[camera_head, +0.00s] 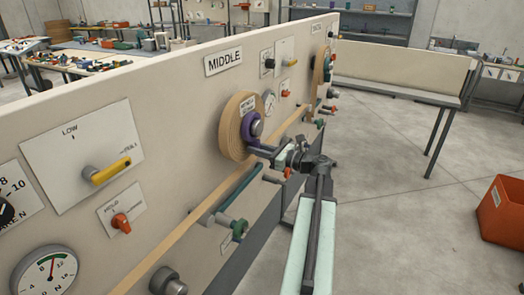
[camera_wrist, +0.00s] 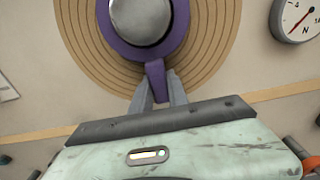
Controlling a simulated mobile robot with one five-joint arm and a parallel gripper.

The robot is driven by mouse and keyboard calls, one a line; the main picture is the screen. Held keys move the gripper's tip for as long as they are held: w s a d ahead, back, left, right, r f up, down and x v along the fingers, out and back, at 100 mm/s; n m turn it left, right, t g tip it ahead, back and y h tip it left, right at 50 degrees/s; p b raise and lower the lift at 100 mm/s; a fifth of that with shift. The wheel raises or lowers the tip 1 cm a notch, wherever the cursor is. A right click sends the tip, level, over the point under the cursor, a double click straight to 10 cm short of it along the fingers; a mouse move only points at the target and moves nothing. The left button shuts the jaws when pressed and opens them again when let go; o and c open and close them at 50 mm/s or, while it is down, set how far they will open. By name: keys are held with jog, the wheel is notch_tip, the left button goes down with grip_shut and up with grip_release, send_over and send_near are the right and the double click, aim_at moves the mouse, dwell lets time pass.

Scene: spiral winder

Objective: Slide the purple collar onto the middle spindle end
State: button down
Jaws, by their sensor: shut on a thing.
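The purple collar (camera_head: 250,138) is a ring with a short tab. It sits around the grey middle spindle end (camera_head: 257,128), whose rounded tip shows through the ring. In the wrist view the collar (camera_wrist: 179,45) circles the spindle end (camera_wrist: 142,16), and its tab hangs down between the fingers. My gripper (camera_head: 270,152) is shut on this tab, just below the spindle; it also shows in the wrist view (camera_wrist: 158,88). Behind the collar is a tan spiral-wound disc (camera_head: 229,128) on the panel. How closely the collar meets the disc cannot be told.
The panel carries a MIDDLE sign (camera_head: 223,61), a gauge (camera_head: 269,102), an orange knob (camera_head: 121,223) and a yellow lever (camera_head: 109,171). Open floor lies right, with an orange bin (camera_head: 505,212).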

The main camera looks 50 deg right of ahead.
jog(key=shift+w+f, duration=0.1)
jog(key=c, duration=0.7)
grip_release()
jog(key=shift+v, duration=4.05)
